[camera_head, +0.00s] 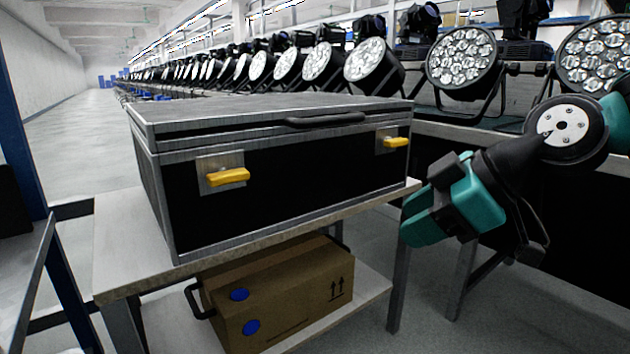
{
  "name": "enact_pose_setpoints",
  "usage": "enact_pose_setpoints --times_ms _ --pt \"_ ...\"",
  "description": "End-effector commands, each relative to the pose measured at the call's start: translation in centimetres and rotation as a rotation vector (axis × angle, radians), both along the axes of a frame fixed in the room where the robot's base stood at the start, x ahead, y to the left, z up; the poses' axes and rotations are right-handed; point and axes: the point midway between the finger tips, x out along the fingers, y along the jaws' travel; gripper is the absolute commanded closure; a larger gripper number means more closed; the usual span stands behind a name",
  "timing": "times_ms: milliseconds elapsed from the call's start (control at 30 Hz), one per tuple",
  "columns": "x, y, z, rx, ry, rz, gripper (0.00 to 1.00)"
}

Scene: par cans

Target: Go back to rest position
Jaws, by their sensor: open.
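My gripper (450,205), teal and black, hangs at the right, in front of the case's right end. It points down and to the left and is open, with nothing seen in it. My arm comes in from the right edge, with a round white-faced joint above the gripper. A black flight case (290,170) with grey metal edges stands on a table at the centre. Its lid looks closed. It has a yellow latch at the left (228,177), another at the right (397,142), and a dark handle between them. The inside of the case is hidden.
The table (125,245) has a lower shelf bearing a cardboard box (275,300) with blue dots and a black handle. Par cans (463,55) stand in a long row behind. A blue post (25,150) rises at the left. Open floor (75,130) lies back left.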

Motion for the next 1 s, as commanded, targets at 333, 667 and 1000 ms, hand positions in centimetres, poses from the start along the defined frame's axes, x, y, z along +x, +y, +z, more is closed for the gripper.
enact_pose_setpoints --times_ms 333,667,1000 --pt "-17.2 -1.5 1.5 -0.208 0.746 -0.506 0.57" --pt "-16.6 -1.4 12.8 -0.196 0.737 -0.499 0.57" --pt "-16.5 -1.3 25.8 -0.195 0.736 -0.498 0.57"
